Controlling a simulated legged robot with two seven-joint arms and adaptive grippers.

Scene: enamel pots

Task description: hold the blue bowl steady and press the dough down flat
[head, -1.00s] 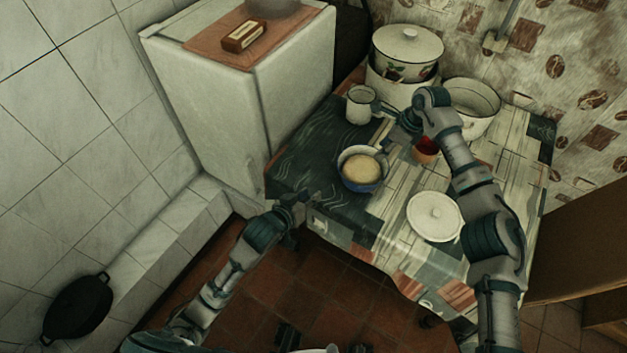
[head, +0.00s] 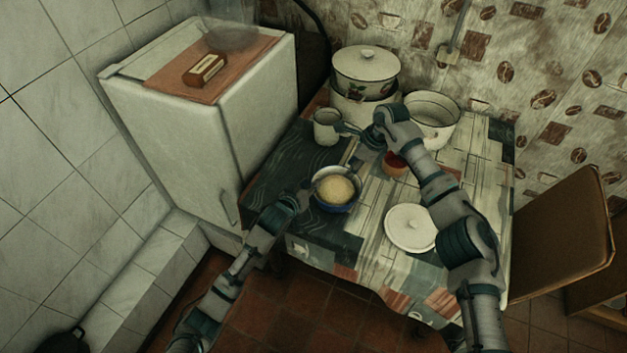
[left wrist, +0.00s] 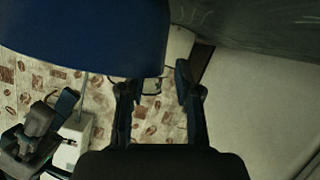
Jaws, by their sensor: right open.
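The blue bowl (head: 340,208) stands on the table with pale dough (head: 337,188) inside. In the left wrist view the bowl's blue wall (left wrist: 85,40) fills the upper left. My left gripper (head: 304,196) is at the bowl's left side, with its fingers (left wrist: 157,85) apart. The wall overlaps the tip of one finger; I cannot tell whether they touch. My right gripper (head: 355,138) is open behind the bowl, near the white mug (head: 327,126). Its fingertips are hard to make out. A pale, stick-like shape (head: 349,151) lies between it and the bowl.
A lidded pot (head: 366,75) and an open white pot (head: 432,118) stand at the back. A red-topped cup (head: 394,165) is under my right forearm. A white lid (head: 411,228) lies at the front right. A fridge (head: 190,125) borders the table's left side.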

